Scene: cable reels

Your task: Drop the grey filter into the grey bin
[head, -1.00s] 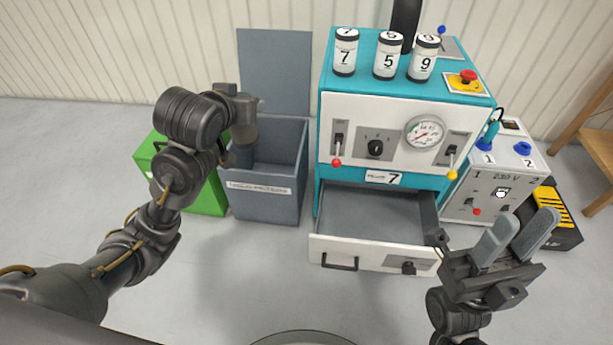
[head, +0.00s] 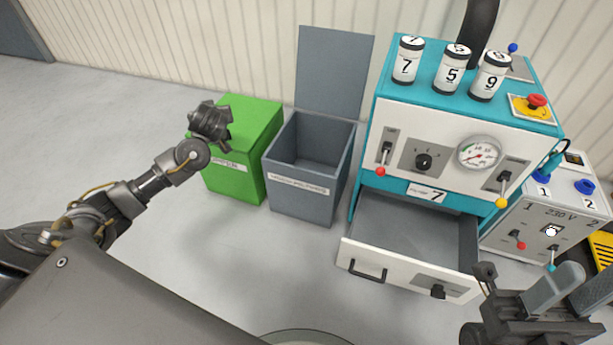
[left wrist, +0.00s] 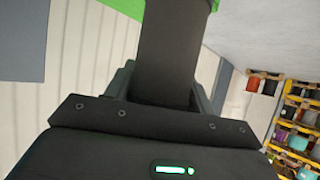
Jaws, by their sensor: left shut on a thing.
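My left gripper (head: 210,122) shows from behind at the green bin's upper left, apart from the grey bin. In the left wrist view it is shut on a dark grey cylindrical thing, which looks like the grey filter (left wrist: 167,50). In the head view the filter is hidden or cannot be told from the gripper. The grey bin (head: 300,197) stands right of the green one, its lid raised at the back. The visible part of its inside looks empty. My right gripper (head: 578,285) is open and empty at the lower right, partly cut off.
A closed green bin (head: 233,165) stands close beside the grey bin. The teal machine (head: 366,160) stands to the right, its drawer (head: 345,255) pulled out and several numbered canisters on top. A grey voltage box (head: 500,236) is farther right. The floor in front is clear.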

